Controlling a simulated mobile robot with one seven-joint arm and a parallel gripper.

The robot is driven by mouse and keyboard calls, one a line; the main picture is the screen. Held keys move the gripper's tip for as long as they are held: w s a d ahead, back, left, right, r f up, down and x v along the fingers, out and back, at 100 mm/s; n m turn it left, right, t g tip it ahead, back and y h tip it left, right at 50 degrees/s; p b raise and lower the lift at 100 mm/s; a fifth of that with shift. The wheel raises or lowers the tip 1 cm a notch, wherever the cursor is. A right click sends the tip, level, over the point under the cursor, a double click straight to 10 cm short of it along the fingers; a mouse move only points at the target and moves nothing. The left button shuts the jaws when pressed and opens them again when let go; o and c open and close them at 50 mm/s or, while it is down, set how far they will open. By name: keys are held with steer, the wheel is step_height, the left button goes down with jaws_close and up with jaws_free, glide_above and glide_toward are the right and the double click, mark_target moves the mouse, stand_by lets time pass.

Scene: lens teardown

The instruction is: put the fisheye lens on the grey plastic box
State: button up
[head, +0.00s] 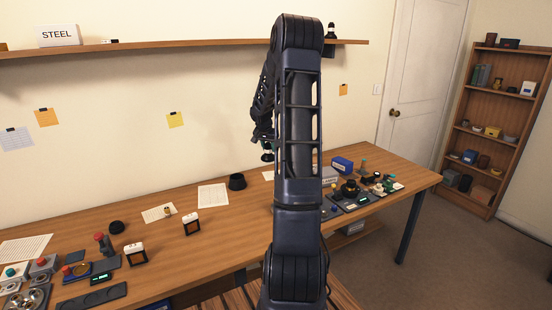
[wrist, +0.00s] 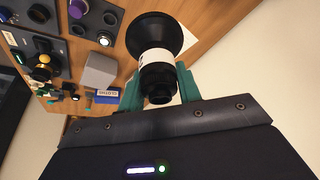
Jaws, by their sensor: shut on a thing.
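My gripper (wrist: 160,88) has its teal fingers shut on a black lens with a white band, which I take for the fisheye lens (wrist: 156,58). A wide flared black end shows beyond the band in the wrist view. In the head view my gripper (head: 268,152) is mostly hidden by my arm, above the back of the workbench. The grey plastic box (wrist: 99,71) lies to the left of the held lens in the wrist view, apart from it. In the head view the grey box (head: 328,173) shows partly, just right of my arm.
A blue box (head: 342,165) stands beside the grey box. Several small parts and trays crowd the bench's right end. A black cup-like part (head: 237,182) stands left of my arm, near white papers (head: 213,196). A wooden shelf (head: 180,46) runs along the wall above.

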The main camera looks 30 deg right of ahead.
steer(key=s+d+r+m+g+h, duration=0.1)
steer(key=d+r+m, duration=0.1)
steer(key=d, duration=0.6)
steer(key=d+r+m, duration=0.2)
steer(key=d, duration=0.7)
step_height(320, 180, up, 3)
steer(key=m+g, duration=0.2)
steer(key=m, duration=0.2)
glide_above(327, 171)
step_height(327, 171, down, 19)
steer(key=shift+w+a+r, duration=0.1)
steer(key=shift+r, duration=0.05)
steer(key=shift+f, duration=0.2)
steer(key=o, duration=1.1)
steer(key=shift+r, duration=0.1)
